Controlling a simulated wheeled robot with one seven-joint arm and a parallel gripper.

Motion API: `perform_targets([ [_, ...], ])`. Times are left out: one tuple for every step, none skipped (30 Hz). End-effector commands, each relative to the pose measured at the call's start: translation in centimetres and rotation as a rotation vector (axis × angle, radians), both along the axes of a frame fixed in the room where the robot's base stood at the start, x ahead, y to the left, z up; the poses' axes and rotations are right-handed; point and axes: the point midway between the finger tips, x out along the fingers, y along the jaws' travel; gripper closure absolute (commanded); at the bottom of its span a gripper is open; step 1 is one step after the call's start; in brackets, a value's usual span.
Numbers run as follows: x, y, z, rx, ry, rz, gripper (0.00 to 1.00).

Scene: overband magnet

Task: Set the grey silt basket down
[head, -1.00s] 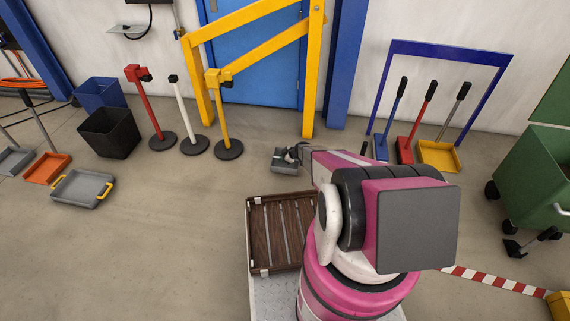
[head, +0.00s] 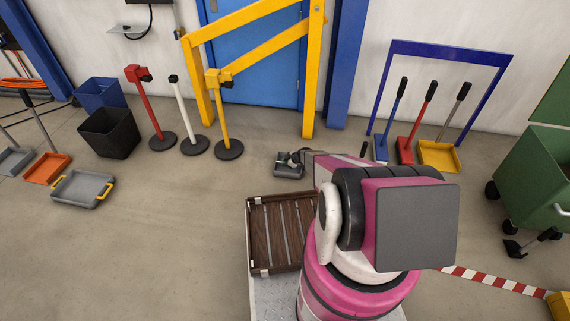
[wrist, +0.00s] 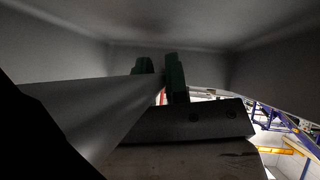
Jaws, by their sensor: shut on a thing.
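The grey silt basket (head: 288,171) shows in the head view just beyond the brown slatted tray, small and partly hidden by my arm. My gripper (head: 298,157) is at its top and shut on it. In the wrist view the green fingertips (wrist: 160,72) are close together, and grey walls of the basket (wrist: 195,62) fill the upper part of the picture. A pale bar crosses at the left. The exact grip point is dark. I cannot tell whether the basket's bottom touches the floor.
The brown slatted tray (head: 258,228) lies close to my arm. Posts (head: 228,148) and a yellow frame (head: 308,100) stand behind. A grey tray with yellow handles (head: 82,188) lies at left. Dustpans (head: 438,157) stand at right. Floor between them is clear.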

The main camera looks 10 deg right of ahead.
Motion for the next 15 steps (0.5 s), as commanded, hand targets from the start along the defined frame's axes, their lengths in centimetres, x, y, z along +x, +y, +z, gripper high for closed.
perform_targets([
  [0.02,0.00,-0.05,0.000,0.000,0.000,0.76],
  [0.01,0.00,-0.03,0.000,0.000,0.000,0.66],
  [0.01,0.00,-0.03,0.000,0.000,0.000,0.60],
  [0.01,0.00,-0.03,0.000,0.000,0.000,0.60],
  [0.01,0.00,-0.03,0.000,0.000,0.000,0.60],
  [0.01,0.00,-0.03,0.000,0.000,0.000,0.60],
  [0.01,0.00,-0.03,0.000,0.000,0.000,0.60],
  [0.01,0.00,-0.03,0.000,0.000,0.000,0.60],
  [0.01,0.00,-0.02,0.000,0.000,0.000,0.60],
  [0.01,0.00,-0.02,0.000,0.000,0.000,0.60],
  [0.01,0.00,0.00,0.000,0.000,0.000,0.60],
  [-0.01,0.00,0.07,0.000,0.000,0.000,0.60],
  [-0.01,0.01,0.14,0.000,0.000,0.000,0.60],
  [-0.02,0.00,0.25,0.000,0.000,0.000,0.60],
  [-0.07,-0.05,0.43,0.000,0.000,0.000,0.60],
])
